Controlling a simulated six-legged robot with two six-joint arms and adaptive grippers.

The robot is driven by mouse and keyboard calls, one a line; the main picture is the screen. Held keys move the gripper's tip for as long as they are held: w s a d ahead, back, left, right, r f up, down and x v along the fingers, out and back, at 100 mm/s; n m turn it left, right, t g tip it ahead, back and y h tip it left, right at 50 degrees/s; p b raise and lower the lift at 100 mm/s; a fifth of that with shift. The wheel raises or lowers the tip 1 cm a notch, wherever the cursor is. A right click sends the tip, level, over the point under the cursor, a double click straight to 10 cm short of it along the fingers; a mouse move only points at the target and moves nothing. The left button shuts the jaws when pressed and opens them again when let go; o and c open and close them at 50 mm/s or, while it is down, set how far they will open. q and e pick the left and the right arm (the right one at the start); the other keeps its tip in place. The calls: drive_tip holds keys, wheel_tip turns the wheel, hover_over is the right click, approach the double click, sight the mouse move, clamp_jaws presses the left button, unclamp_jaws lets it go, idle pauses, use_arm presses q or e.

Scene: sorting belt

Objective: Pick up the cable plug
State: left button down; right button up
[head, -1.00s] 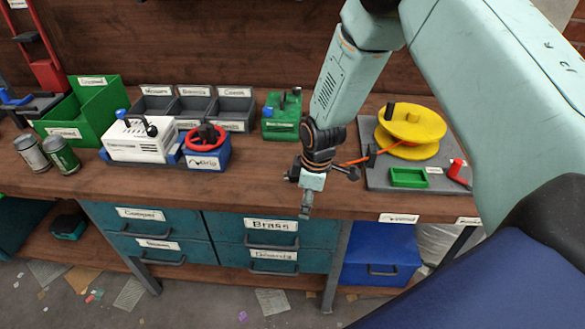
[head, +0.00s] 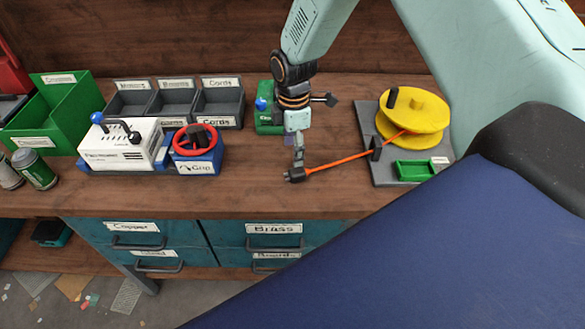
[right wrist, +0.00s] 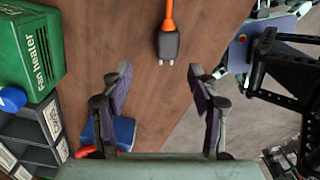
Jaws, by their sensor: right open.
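The cable plug (head: 295,175) is a small dark block with two pale prongs at the end of an orange cable (head: 345,159). It lies on the wooden bench, left of the yellow reel (head: 411,117). My right gripper (head: 299,158) points down just behind and over the plug in the head view. In the right wrist view the plug (right wrist: 168,44) lies ahead of the open, empty fingers (right wrist: 159,70), roughly between their lines, prongs toward me. Whether the fingertips are level with it I cannot tell. My left gripper is not in view.
A green fan heater box (head: 268,118) stands close behind the right gripper. A blue box with a red wheel (head: 197,160) and a white machine (head: 118,146) stand left. The reel sits on a grey board (head: 373,150). The bench around the plug is clear.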

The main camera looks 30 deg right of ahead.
sight(295, 171)
drive_tip(key=f, duration=0.4)
drive_tip(key=s+f, duration=0.1)
drive_tip(key=f, duration=0.1)
drive_tip(key=shift+s+a+f, duration=0.1)
drive_tip(key=shift+f, duration=0.75)
drive_tip(key=c, duration=0.8)
clamp_jaws()
